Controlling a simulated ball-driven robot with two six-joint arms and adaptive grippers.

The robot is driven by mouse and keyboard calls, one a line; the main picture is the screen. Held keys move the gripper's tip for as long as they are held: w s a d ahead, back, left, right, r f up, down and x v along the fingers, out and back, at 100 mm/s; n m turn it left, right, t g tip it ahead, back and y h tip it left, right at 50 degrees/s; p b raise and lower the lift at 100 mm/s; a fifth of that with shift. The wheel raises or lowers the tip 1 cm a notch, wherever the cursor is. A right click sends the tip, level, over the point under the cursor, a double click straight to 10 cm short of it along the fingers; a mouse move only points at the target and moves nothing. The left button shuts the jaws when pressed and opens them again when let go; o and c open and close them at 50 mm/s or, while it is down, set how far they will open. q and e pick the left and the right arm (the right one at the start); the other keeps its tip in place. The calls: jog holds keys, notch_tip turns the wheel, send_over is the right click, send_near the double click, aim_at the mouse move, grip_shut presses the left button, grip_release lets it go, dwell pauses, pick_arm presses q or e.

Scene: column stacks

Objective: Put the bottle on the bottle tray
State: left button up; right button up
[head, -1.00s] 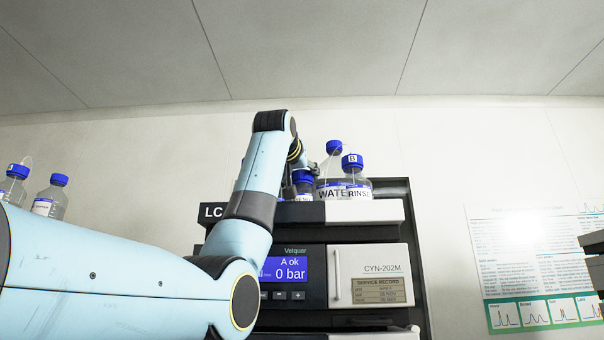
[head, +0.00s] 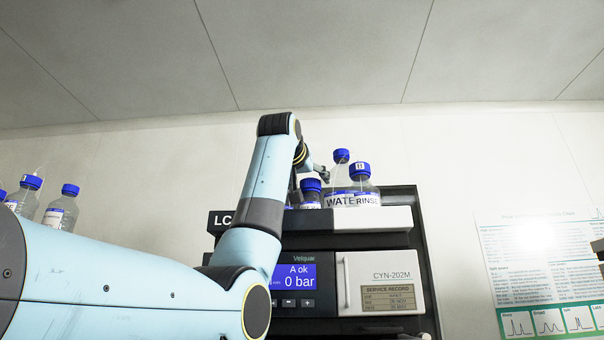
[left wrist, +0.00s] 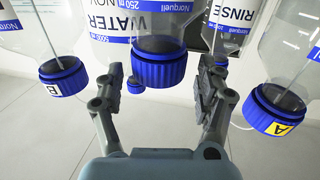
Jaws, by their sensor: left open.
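My left gripper (head: 320,172) is up at the bottles on top of the instrument stack. In the left wrist view its two fingers (left wrist: 161,76) are apart, with the blue cap of a clear bottle (left wrist: 160,66) between them. I see no clear contact, and the picture is upside down. In the head view, a short blue-capped bottle (head: 311,186) stands beside the gripper, partly hidden by my arm. The stack's top tray (head: 375,218) has a dark front marked LC and a white panel; bottles stand on it.
Close by stand a RINSE-labelled bottle (head: 363,184) and a taller blue-capped bottle (head: 341,158) behind. More bottles (head: 63,205) stand far left. A poster (head: 540,260) hangs right.

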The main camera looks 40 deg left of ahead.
pick_arm(q)
jog(key=b+v, duration=0.5)
jog(key=v, duration=0.5)
jog(key=shift+s, duration=0.3)
jog(key=shift+d+f, duration=0.1)
jog(key=shift+d, duration=0.05)
